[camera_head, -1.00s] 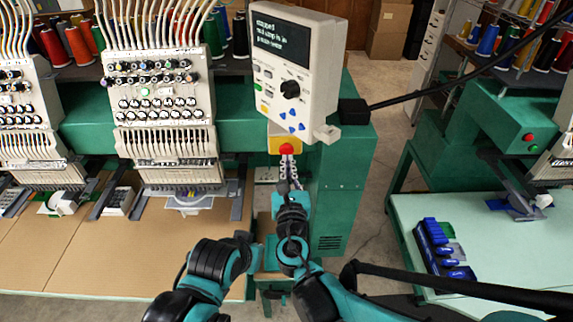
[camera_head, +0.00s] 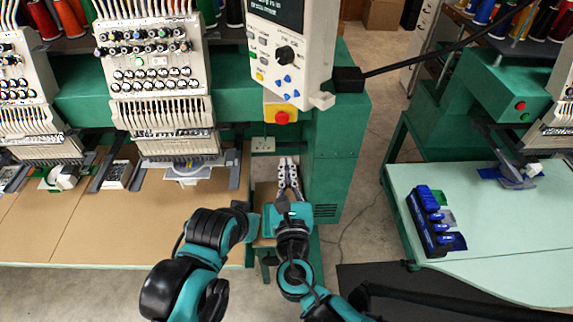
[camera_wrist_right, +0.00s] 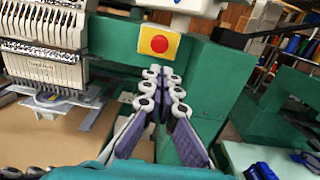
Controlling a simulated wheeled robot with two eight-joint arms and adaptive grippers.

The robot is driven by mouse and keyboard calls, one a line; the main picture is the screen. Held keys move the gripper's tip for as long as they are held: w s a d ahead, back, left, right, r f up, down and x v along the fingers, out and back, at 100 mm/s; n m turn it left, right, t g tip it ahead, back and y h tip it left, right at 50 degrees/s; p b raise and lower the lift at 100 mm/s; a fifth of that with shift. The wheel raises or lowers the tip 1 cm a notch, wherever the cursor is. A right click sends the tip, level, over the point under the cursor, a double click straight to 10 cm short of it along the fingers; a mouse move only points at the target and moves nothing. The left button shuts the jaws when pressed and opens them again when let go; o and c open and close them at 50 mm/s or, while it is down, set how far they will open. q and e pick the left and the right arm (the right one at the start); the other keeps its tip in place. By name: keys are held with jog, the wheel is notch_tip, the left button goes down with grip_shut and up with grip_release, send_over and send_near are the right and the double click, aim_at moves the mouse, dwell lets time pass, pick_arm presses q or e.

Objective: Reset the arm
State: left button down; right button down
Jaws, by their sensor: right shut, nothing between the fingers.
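My right gripper (camera_head: 288,161) shows at the centre of the camera_head view, on the end of my black and teal right arm. Its fingers are together and empty. In the right wrist view the two fingers (camera_wrist_right: 164,72) reach forward with their pale, rounded tips meeting. They are just below a red button (camera_wrist_right: 159,44) on a yellow plate. In the camera_head view the red button (camera_head: 281,117) is above the fingertips, with a gap between them. My left arm (camera_head: 205,240) is folded at lower left; I cannot make out its gripper.
A green embroidery machine with a control panel (camera_head: 290,50) stands ahead. A tan table (camera_head: 110,220) is at left. A pale green table (camera_head: 490,225) with a blue-black rack (camera_head: 430,222) is at right. Bare floor (camera_head: 365,200) lies between.

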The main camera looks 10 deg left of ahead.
jog(key=shift+s, duration=0.1)
jog(key=w+d+f+m+g+h+b, duration=0.2)
jog(key=d+f+m+h+b, duration=0.3)
jog(key=d+m, duration=0.55)
jog(key=w+d+f+m+g+h+b, duration=0.1)
jog(key=d+f+m+g+h, duration=0.2)
jog(key=d+f+m, duration=0.55)
jog(key=s+d+f+m+g+y+b, duration=0.1)
jog(key=s+d+m, duration=0.4)
jog(key=m, duration=0.5)
jog(key=s+d+f+m+g+y+b, duration=0.1)
jog(key=s+d+f+m+g+b, duration=0.2)
jog(key=m, duration=0.7)
jog(key=s+d+f+g, duration=0.1)
jog(key=s+d+f, duration=0.1)
jog(key=s+f, duration=0.1)
jog(key=shift+s+m+g, duration=0.2)
jog(key=shift+m+g, duration=0.1)
